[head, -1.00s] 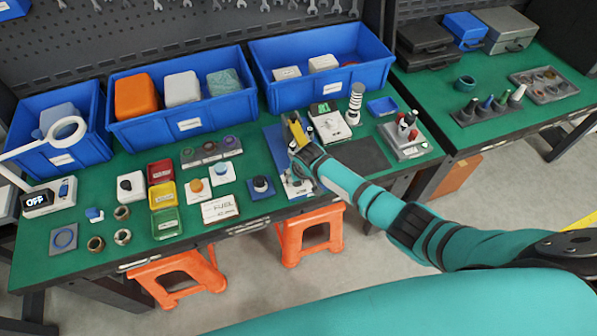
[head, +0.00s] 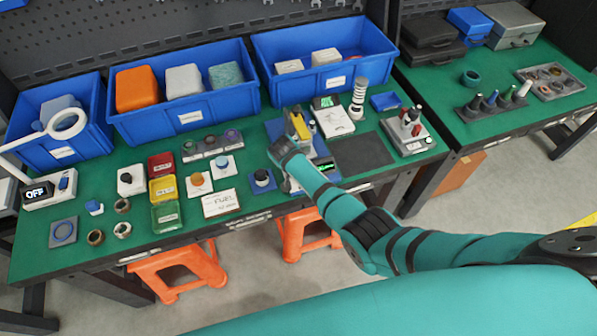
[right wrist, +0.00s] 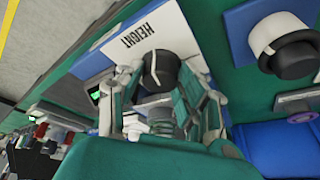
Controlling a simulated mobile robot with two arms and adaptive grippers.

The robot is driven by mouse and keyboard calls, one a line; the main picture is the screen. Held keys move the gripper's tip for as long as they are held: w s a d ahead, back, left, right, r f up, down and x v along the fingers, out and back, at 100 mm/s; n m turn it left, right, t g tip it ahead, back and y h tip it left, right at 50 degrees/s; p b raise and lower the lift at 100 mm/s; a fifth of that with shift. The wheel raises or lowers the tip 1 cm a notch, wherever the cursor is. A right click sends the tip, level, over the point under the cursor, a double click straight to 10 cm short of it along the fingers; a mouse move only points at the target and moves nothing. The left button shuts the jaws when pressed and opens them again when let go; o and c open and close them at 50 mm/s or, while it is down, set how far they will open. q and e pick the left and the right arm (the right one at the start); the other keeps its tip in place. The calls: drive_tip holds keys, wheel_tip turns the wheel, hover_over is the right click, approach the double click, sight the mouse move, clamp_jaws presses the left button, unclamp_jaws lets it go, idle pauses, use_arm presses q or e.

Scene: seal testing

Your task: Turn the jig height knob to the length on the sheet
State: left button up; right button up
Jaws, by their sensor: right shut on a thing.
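The jig (head: 301,124) with its yellow part stands on a blue base at the middle right of the bench in the head view. My right gripper (head: 281,151) is at the jig's front left. In the right wrist view, my right gripper (right wrist: 160,85) is shut on the black height knob (right wrist: 163,68), with fingers on both sides. The knob has a pale pointer line and sits beside a white "HEIGHT" label (right wrist: 138,40). In the head view the arm hides the knob. A white sheet (head: 222,203) with print lies left of the jig, its text too small to read surely. My left gripper is out of view.
A blue-based dark knob (head: 262,178) stands close left of the gripper; a white-and-black knob (right wrist: 284,42) shows in the wrist view. A white device (head: 333,118) and a grey mat (head: 362,151) are to the right. Blue bins (head: 185,118) line the back.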

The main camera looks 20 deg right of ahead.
drive_tip(key=shift+w+m, duration=0.1)
drive_tip(key=shift+m, duration=0.2)
drive_tip(key=shift+r, duration=0.1)
drive_tip(key=o, duration=0.9)
drive_tip(key=shift+v, duration=3.7)
